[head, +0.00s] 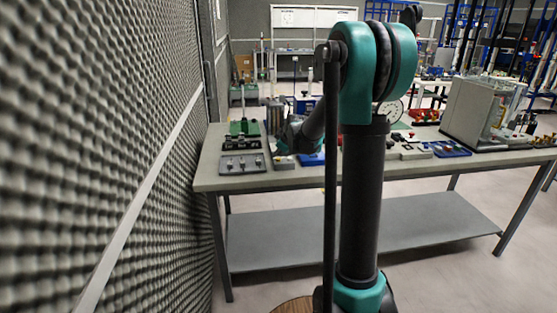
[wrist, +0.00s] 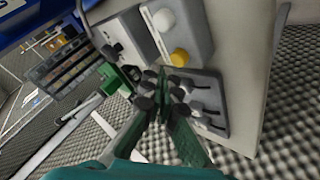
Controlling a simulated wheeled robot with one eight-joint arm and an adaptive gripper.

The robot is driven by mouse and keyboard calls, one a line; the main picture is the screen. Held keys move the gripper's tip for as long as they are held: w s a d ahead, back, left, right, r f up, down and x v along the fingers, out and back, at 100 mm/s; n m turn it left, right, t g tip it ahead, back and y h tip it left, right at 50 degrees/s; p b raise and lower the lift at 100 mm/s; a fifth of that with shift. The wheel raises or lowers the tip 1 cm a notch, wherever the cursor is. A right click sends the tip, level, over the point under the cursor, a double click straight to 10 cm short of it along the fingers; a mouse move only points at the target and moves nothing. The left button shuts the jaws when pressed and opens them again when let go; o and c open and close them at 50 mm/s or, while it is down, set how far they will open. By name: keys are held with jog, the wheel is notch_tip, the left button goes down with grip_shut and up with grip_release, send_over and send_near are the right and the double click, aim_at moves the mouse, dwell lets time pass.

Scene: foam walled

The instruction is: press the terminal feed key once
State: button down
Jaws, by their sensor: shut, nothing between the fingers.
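No part in view is clearly marked as the terminal feed key. In the wrist view, a small light-grey box (wrist: 185,38) carries a round white button (wrist: 164,20) and a yellow button (wrist: 179,57). My gripper (wrist: 161,76) is shut and empty, with its green fingers together. In the picture its tips lie just below and left of the yellow button, over black knobs; I cannot tell the height gap. In the head view, the box (head: 283,162) sits near the bench's front edge, and my gripper (head: 283,138) is above it, partly hidden by my arm.
A grey plate with black levers (head: 240,163) lies left of the box, with a green knobbed device (head: 242,129) behind it. A blue piece (head: 311,160) lies to the right. The bench (head: 430,168) is crowded; a foam wall (head: 100,150) stands on the left.

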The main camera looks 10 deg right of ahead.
aim_at(279, 160)
jog(key=shift+f, duration=0.2)
jog(key=shift+f, duration=0.2)
jog(key=shift+f, duration=0.55)
dwell(0.9)
jog(key=shift+r, duration=0.95)
jog(key=shift+r, duration=0.1)
jog(key=shift+r, duration=2.45)
